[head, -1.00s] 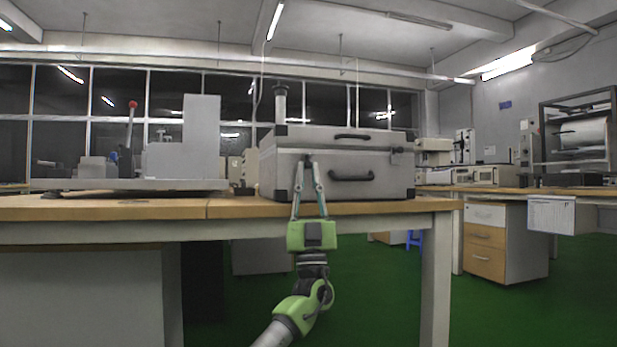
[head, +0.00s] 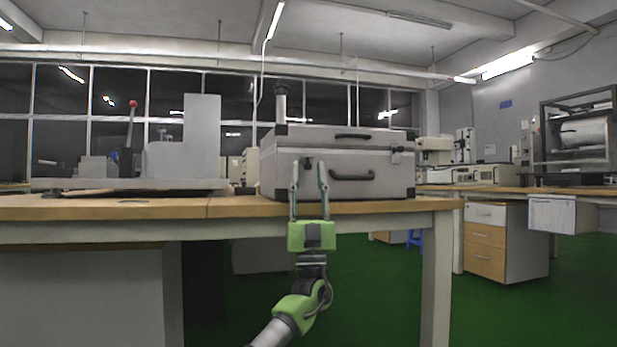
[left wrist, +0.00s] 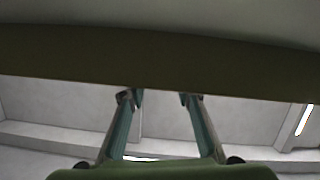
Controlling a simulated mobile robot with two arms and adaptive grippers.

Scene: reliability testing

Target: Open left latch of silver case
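The silver case (head: 350,188) lies on the wooden table, lid shut, with black handles and dark corners. Its left latch (head: 308,163) shows as a small dark piece at the lid seam. The right latch (head: 396,152) is a dark piece with a paler part below. My left gripper (head: 308,167) is in front of the case, its two fingers spread on either side of the left latch, with nothing between them. Contact cannot be told. The left wrist view also shows the fingers apart (left wrist: 156,98). Whether the left latch is undone is too small to tell. My right gripper is not in view.
The table's front edge (head: 240,208) runs below the case. A grey device with a red-knobbed lever (head: 132,130) stands on the table to the left. In the left wrist view a dark overhanging surface (left wrist: 160,60) crosses above the fingers.

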